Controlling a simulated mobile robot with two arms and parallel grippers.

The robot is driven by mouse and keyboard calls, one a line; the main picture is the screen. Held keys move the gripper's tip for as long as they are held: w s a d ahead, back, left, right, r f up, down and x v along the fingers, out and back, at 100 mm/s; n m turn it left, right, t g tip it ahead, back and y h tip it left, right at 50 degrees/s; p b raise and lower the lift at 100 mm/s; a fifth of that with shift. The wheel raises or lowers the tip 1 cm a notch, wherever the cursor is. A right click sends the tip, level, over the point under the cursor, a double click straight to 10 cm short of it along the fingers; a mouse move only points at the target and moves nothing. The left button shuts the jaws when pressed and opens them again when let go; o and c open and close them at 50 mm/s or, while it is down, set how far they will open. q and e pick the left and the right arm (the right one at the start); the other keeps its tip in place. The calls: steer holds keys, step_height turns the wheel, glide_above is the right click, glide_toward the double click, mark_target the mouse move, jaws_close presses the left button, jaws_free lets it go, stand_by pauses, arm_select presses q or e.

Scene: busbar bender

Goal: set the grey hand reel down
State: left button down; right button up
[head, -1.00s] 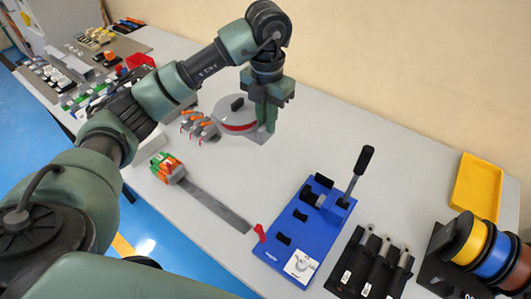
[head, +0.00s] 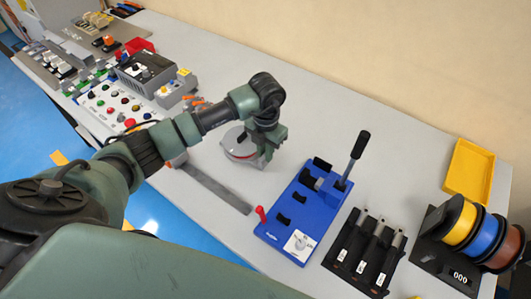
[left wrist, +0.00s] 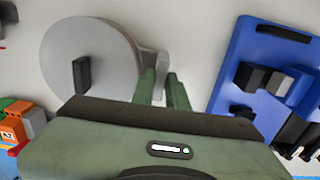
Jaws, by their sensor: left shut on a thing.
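The grey hand reel (head: 238,146) is a round grey disc with a red band around its side and a black knob on top. It lies flat at or just above the table, behind the flat metal strip; I cannot tell whether it touches the table. My left gripper (head: 262,160) points down at the reel's right side and is shut on it. In the left wrist view the reel's disc (left wrist: 92,62) fills the upper left, and the fingers (left wrist: 163,88) close on a part at its right edge. My right gripper is not in view.
A blue bender (head: 290,223) with a black lever stands right of the reel, apart from it. The metal strip (head: 217,190) lies in front. A black tool rack (head: 366,250), wire spools (head: 490,235) and a yellow tray (head: 469,170) are further right. The table behind is clear.

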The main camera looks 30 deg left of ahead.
arm_select(q)
steer(key=shift+f, duration=0.75)
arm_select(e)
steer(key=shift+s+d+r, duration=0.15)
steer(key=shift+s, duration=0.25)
arm_select(q)
steer(key=shift+f, duration=0.2)
steer(key=c, duration=1.4)
jaws_free()
steer(key=shift+r, duration=0.1)
